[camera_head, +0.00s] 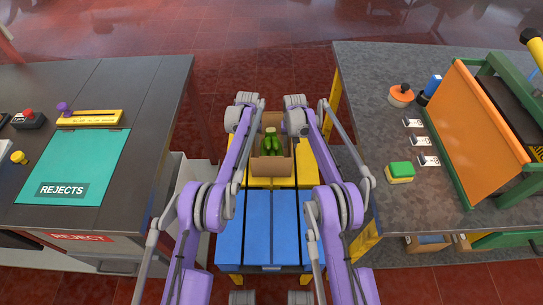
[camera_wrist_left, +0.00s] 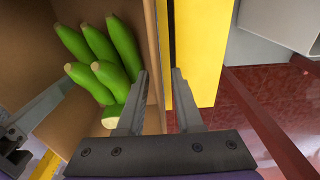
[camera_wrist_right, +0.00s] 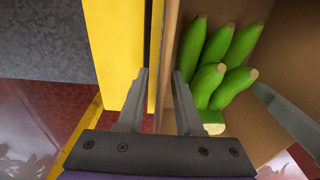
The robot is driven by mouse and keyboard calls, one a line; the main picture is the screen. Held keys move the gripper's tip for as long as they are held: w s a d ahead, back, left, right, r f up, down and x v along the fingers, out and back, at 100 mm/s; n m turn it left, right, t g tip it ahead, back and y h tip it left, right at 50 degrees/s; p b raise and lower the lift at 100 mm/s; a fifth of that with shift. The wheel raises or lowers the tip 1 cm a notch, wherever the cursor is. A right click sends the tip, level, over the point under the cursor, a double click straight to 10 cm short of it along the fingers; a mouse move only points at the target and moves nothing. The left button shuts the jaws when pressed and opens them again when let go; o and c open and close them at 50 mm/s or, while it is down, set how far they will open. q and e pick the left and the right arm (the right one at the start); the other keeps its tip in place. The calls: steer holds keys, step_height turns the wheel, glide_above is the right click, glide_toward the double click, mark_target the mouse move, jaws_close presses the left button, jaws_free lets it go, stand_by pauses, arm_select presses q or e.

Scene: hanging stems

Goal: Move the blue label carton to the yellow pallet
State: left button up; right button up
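A brown open carton (camera_head: 271,168) holding several green cucumber-like vegetables is over the yellow pallet (camera_head: 304,172); I cannot tell whether its base touches. No blue label shows on its visible faces. My left gripper (camera_wrist_left: 160,72) has one finger inside and one outside the carton's wall (camera_wrist_left: 152,40). My right gripper (camera_wrist_right: 162,72) straddles the opposite wall (camera_wrist_right: 171,40) in the same way. Both pairs of fingers look apart, with a gap visible beside the wall. The yellow pallet also shows just outside the carton in the left wrist view (camera_wrist_left: 200,50).
A blue pallet (camera_head: 258,225) lies in front of the yellow one, nearer my base. A dark table (camera_head: 140,90) with a teal REJECTS mat (camera_head: 75,165) stands left. A grey bench (camera_head: 375,85) with an orange panel (camera_head: 480,130) and a green-yellow sponge (camera_head: 400,172) stands right.

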arm_select(q)
steer(key=r, duration=1)
steer(key=shift+s+r, duration=0.2)
steer(key=shift+s, duration=0.15)
steer(key=shift+r, duration=0.2)
arm_select(e)
steer(key=shift+r, duration=0.15)
steer(key=r, duration=0.8)
steer(key=s+r, duration=0.1)
steer(key=r, duration=0.2)
steer(key=shift+r, duration=0.4)
